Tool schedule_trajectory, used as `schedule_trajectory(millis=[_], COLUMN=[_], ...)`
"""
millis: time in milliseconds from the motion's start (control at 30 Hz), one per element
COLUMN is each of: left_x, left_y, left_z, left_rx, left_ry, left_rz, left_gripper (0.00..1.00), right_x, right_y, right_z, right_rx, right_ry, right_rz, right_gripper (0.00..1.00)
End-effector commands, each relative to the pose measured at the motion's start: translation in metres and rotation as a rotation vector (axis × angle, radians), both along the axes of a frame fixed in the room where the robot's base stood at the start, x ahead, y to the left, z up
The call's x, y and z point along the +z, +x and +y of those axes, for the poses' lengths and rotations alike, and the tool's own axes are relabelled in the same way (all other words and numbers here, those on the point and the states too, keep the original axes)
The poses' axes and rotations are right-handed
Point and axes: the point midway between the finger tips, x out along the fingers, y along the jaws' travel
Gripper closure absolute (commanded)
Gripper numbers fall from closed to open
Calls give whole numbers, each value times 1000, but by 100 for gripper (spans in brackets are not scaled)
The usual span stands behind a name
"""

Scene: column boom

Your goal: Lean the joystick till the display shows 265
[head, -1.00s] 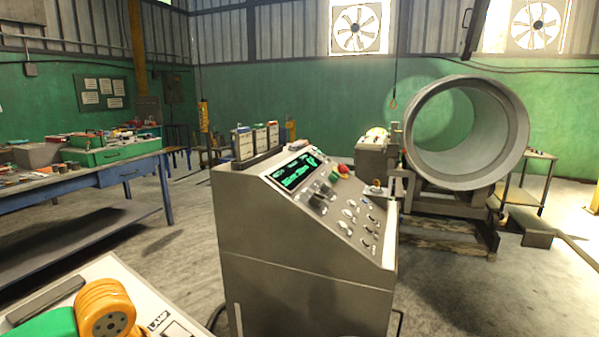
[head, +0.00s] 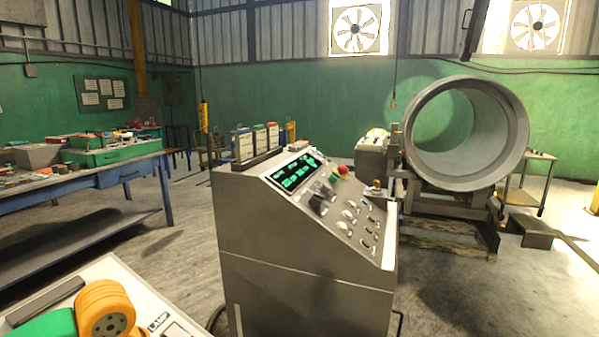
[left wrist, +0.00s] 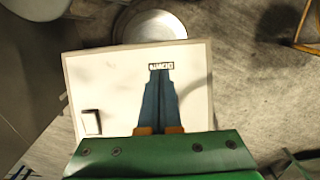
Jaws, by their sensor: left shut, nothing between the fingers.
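The display (head: 297,171) is a dark panel with green characters on the sloped top of a grey console (head: 300,270) in the head view. Its digits are too small and blurred to read. I cannot surely pick out the joystick; it may be hidden by my gripper. In the left wrist view my left gripper (left wrist: 160,74) is shut and empty, its blue fingers together over a white panel (left wrist: 105,75), with tips beside a small label (left wrist: 161,66). I cannot tell if they touch anything. The right gripper is not in view.
The console face carries several knobs and switches and a red button (head: 343,170). A large metal pipe section (head: 515,130) stands on supports behind it at the right. A blue workbench (head: 130,172) with clutter is at the left. Floor lies open between bench and console.

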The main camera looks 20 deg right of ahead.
Motion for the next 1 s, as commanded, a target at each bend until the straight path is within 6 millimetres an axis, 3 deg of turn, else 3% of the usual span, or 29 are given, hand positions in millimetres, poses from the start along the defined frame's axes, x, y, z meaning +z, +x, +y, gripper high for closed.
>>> schedule_trajectory(millis=[1000], left_x=[0], left_y=[26], left_z=[33], left_rx=[3], left_ry=[-1], left_rz=[1], left_gripper=[100], right_x=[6], right_y=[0], right_z=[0], right_rx=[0], right_ry=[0], right_rz=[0], right_gripper=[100])
